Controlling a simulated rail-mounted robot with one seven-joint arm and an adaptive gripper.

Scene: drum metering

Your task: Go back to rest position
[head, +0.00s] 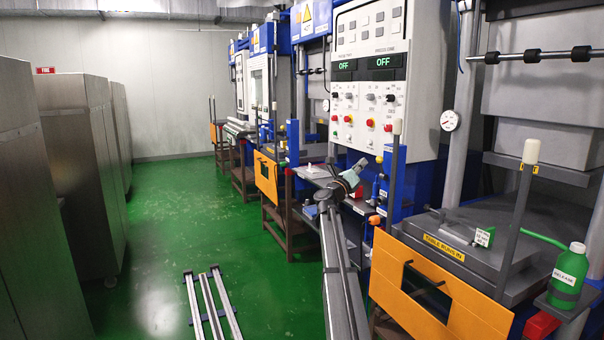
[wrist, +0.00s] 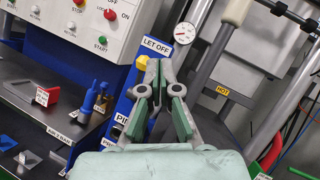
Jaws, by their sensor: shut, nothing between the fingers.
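My gripper (head: 361,164) is at the end of my arm, in front of the blue press with the white control panel in the head view. In the wrist view my gripper (wrist: 159,66) shows its two fingers with green pads, tips drawn together and nothing held between them. Behind the fingers are a blue post with a "LET OFF" label (wrist: 157,46) and a pressure gauge (wrist: 184,33). No rest position is marked in either view.
A control panel (head: 372,75) with two "OFF" displays stands behind my arm. An orange guard (head: 440,285), a press bed and a green release bottle (head: 567,268) are at right. Grey cabinets (head: 75,160) line the left. Green floor (head: 185,220) is open, with rails (head: 210,305) in front.

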